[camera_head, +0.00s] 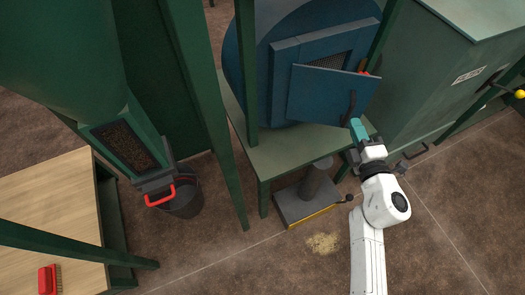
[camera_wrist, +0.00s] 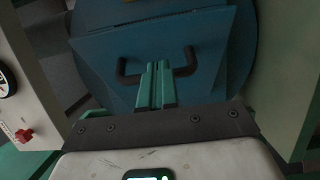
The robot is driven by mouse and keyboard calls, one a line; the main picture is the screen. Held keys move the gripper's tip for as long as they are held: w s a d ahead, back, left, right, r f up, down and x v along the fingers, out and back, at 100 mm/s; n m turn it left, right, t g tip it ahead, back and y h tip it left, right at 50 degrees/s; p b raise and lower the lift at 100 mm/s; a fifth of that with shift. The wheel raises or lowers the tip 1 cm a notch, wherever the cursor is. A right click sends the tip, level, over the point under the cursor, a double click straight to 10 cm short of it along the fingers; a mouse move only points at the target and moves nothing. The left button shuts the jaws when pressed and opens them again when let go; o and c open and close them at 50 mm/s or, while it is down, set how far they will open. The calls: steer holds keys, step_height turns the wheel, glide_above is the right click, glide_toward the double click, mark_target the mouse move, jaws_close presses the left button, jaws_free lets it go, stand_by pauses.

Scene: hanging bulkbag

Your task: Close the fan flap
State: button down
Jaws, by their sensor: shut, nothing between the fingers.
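The fan flap (camera_head: 325,95) is a blue panel on the round blue fan housing (camera_head: 245,70). It stands ajar, with part of a dark mesh opening (camera_head: 328,61) showing above it. A black handle (camera_head: 351,105) sits near the flap's right side. It also shows in the wrist view (camera_wrist: 186,64), with the flap (camera_wrist: 90,65) behind it. My gripper (camera_head: 357,130) has teal fingers and is shut and empty, just below the handle in the head view. In the wrist view its fingers (camera_wrist: 156,80) cover the handle's middle; I cannot tell whether they touch it.
The fan stands on a green metal table (camera_head: 290,150) with green posts around it. A grey pedestal device (camera_head: 315,185) stands on the floor below. A black bucket (camera_head: 182,200) and a wooden bench (camera_head: 50,205) with a red brush (camera_head: 47,280) are at left. A green cabinet (camera_head: 430,90) stands right.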

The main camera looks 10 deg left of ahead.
mark_target(358, 109)
steer(key=w+y, duration=0.1)
steer(key=w+d+n+g+y+p, duration=0.1)
steer(key=w, duration=0.1)
steer(key=w+n+y, duration=0.1)
steer(key=w, duration=0.1)
steer(key=shift+d+g+p, duration=0.3)
steer(key=shift+p, duration=0.05)
steer(key=w+n+g+y+b, duration=0.3)
steer(key=w+y+b, duration=0.1)
steer(key=w+b, duration=0.3)
steer(key=shift+w+a+n+y+b, duration=0.3)
steer(key=shift+w+b, duration=0.1)
steer(key=shift+b, duration=0.4)
